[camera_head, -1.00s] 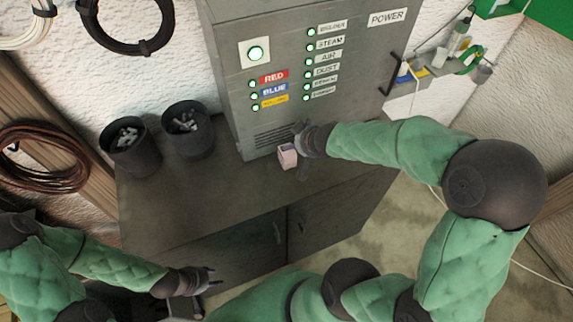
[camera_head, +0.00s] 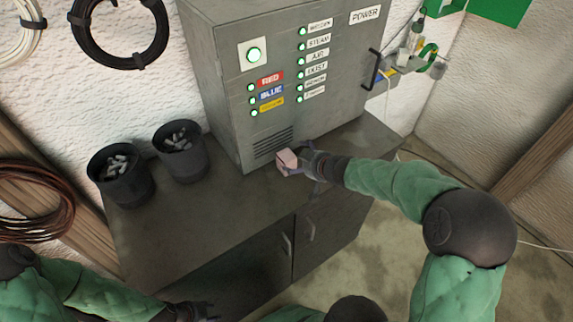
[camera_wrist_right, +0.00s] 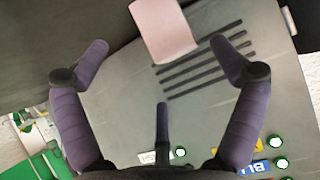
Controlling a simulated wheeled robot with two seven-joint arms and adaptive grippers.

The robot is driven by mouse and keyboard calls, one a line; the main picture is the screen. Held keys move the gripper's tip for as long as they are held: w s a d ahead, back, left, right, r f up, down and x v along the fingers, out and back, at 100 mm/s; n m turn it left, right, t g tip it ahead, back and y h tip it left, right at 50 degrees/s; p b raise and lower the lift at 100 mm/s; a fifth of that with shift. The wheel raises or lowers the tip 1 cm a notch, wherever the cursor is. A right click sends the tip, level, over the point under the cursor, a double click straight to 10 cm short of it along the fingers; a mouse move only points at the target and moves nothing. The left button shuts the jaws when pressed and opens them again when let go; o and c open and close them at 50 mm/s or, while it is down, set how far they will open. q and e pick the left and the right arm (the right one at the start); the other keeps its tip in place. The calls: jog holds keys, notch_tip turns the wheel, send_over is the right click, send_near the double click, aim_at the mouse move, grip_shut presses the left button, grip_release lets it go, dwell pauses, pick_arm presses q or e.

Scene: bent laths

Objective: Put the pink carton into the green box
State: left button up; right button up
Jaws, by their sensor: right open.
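The small pink carton (camera_head: 288,161) is at the foot of the grey control cabinet, by its vent slots. My right gripper (camera_head: 303,166) is just right of it, its fingers pointing at it. In the right wrist view my right gripper (camera_wrist_right: 158,52) is open, with fingers spread wide; the carton (camera_wrist_right: 163,30) lies ahead between the fingertips, apart from both. A green box shape (camera_head: 498,10) is cut off at the top right of the head view. My left gripper (camera_head: 195,311) is at the bottom edge, mostly cut off; its jaws are unclear.
The grey control cabinet (camera_head: 230,80) stands on the dark bench (camera_head: 200,215). Two dark bins (camera_head: 120,178) with small pale pieces stand on the bench's left. Cables hang on the left wall. Bench space in front of the carton is clear.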

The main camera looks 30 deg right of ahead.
aim_at(294, 160)
jog(key=shift+b+x, duration=0.85)
jog(key=shift+x, duration=1.9)
jog(key=shift+s+a+f, duration=0.1)
jog(key=shift+a, duration=0.1)
jog(key=c, duration=1.4)
jog(key=shift+o, duration=0.2)
